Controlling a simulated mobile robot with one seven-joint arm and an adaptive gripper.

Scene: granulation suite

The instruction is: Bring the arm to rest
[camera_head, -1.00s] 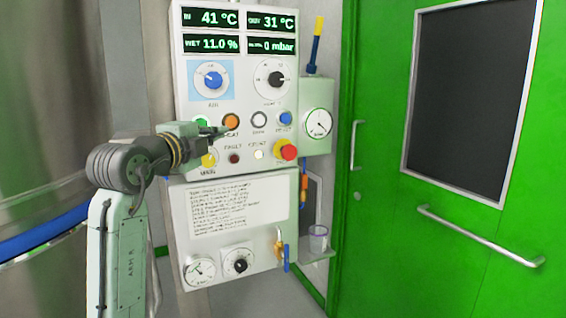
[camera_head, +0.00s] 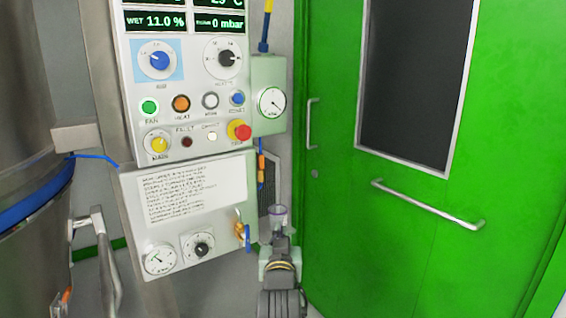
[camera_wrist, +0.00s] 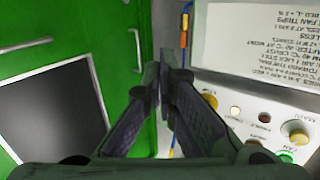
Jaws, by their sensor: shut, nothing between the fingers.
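My gripper (camera_head: 278,240) is low in the head view, right of the control panel (camera_head: 130,110) and in front of the green door's left edge. The wrist picture is upside down, with the panel's instruction sheet (camera_wrist: 255,42) at the right. Most of my arm is below the head view.
The green door (camera_head: 330,230) with a bar handle (camera_head: 425,203) fills the right. A blue-handled valve (camera_head: 246,235) sticks out just left of my gripper. A round gauge box (camera_head: 268,72) is above. A steel vessel (camera_head: 25,130) stands at the left.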

